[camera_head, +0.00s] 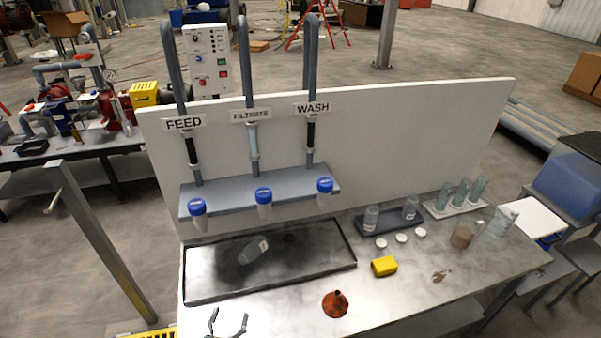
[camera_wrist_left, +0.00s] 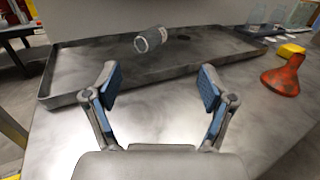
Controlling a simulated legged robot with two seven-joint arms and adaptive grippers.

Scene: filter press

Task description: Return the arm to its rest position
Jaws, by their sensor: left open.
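My left gripper (camera_head: 228,322) shows at the bottom edge of the head view, in front of the dark tray. In the left wrist view its two blue-padded fingers (camera_wrist_left: 152,92) are spread wide with nothing between them. It is over the near edge of the bench, apart from the tray (camera_wrist_left: 60,75). A clear bottle (camera_wrist_left: 151,39) lies on its side in the tray (camera_head: 200,287); the bottle also shows in the head view (camera_head: 253,251). My right gripper is in neither view.
An orange-red funnel (camera_head: 335,304) and a yellow block (camera_head: 384,266) are on the bench to the right. Sample tubes with blue caps (camera_head: 264,198) hang at the panel (camera_head: 420,130). Jars (camera_head: 371,218), white lids (camera_head: 401,239) and beakers (camera_head: 462,236) stand at the right.

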